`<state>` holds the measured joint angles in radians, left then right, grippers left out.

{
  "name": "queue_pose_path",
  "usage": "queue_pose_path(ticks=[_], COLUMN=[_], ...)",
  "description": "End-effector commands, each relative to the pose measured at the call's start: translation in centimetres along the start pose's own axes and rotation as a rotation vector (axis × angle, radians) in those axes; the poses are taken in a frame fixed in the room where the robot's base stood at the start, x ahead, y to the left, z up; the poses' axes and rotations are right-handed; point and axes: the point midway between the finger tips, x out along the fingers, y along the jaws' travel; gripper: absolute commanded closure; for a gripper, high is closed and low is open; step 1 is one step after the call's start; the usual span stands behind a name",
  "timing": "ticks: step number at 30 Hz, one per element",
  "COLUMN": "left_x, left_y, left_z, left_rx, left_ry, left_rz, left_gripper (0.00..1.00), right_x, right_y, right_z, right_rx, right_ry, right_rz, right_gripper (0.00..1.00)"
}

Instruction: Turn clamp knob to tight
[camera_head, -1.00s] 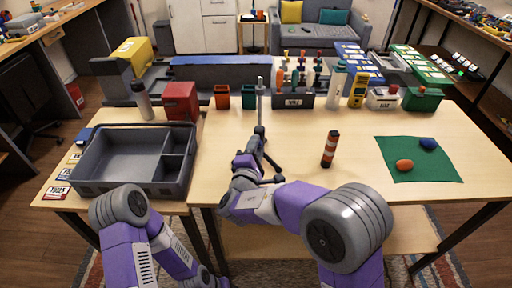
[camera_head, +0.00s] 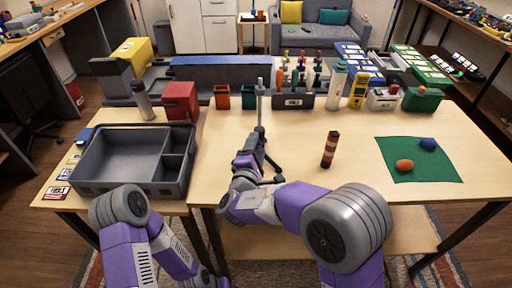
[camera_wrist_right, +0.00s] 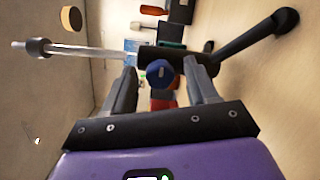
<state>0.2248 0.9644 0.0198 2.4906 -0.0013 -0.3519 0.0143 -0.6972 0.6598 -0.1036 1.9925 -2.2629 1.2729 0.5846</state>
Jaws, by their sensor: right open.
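A thin upright metal stand (camera_head: 260,103) with dark splayed legs rises from the table near the middle. In the right wrist view, its dark collar (camera_wrist_right: 160,54) carries a round blue clamp knob (camera_wrist_right: 159,73), and the pale rod (camera_wrist_right: 85,50) runs out to the left. My right gripper (camera_wrist_right: 162,72) is open, with one finger on each side of the knob and a visible gap to it. In the head view my right gripper (camera_head: 256,142) is at the stand, and the knob cannot be made out there. My left gripper is not in view, only its arm at lower left.
A grey divided tray (camera_head: 120,158) stands at the left. A black and orange cylinder (camera_head: 330,149) stands right of the stand. A green mat (camera_head: 420,172) with an orange and a blue lump lies farther right. Bins and a tool rack (camera_head: 293,101) line the back.

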Motion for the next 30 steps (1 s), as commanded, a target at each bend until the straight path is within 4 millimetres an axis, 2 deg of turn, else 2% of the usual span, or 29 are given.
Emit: queue_pose_path(ticks=[15,19,30], left_x=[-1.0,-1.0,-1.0], left_y=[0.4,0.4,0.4], left_z=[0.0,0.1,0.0], left_rx=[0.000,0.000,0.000], left_ry=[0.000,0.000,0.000], left_rz=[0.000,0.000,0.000], left_gripper=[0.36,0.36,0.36], right_x=[-7.0,-7.5,-7.5], right_y=[0.1,0.1,0.0], right_z=[0.0,0.0,0.0], right_rx=[0.000,0.000,0.001], right_ry=[0.002,0.001,0.001], right_rz=[0.001,0.000,0.000], right_gripper=[0.42,0.42,0.42])
